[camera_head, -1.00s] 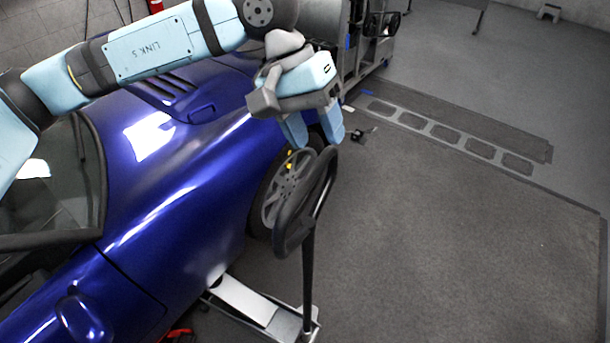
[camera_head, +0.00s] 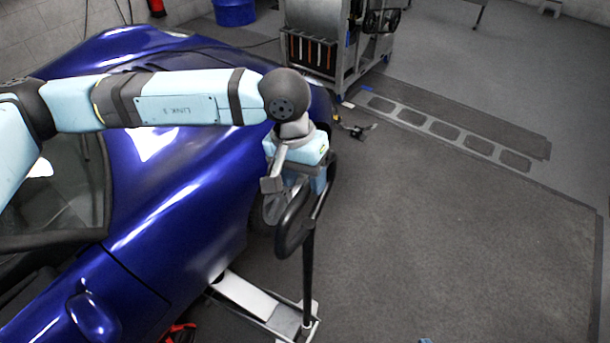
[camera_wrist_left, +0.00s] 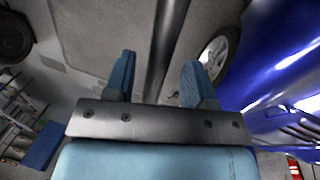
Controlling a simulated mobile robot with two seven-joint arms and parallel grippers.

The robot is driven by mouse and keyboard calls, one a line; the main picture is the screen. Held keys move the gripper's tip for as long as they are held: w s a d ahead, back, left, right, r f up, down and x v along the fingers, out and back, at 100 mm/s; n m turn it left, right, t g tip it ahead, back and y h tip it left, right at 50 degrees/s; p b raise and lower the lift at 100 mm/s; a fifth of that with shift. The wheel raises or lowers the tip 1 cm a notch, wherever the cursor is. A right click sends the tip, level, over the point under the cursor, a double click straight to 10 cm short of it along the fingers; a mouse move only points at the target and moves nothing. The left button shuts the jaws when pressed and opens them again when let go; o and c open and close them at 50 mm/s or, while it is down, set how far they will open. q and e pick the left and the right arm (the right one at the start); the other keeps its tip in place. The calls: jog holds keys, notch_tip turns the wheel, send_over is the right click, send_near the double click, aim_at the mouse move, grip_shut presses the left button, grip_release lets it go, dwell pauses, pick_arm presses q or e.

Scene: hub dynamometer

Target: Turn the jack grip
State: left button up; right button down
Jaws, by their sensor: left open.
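The jack grip is a dark ring (camera_head: 293,222) on top of an upright black jack handle (camera_head: 308,282), beside the blue car's front wheel. My left gripper (camera_head: 318,186) is at the ring's upper part, fingers pointing down, and hides part of it. In the left wrist view the two blue fingers (camera_wrist_left: 158,80) are apart, with a dark bar (camera_wrist_left: 160,45) running between them. I cannot tell whether they touch it.
The blue car (camera_head: 190,205) fills the left side. The pale jack base (camera_head: 255,300) lies on the floor by it. A metal equipment cart (camera_head: 335,50) stands behind. A small tool-like item (camera_head: 357,130) lies on the floor. The floor to the right is clear.

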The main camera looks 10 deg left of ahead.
pick_arm(q)
jog(key=shift+d+f, duration=0.1)
jog(key=shift+f, duration=0.55)
grip_shut()
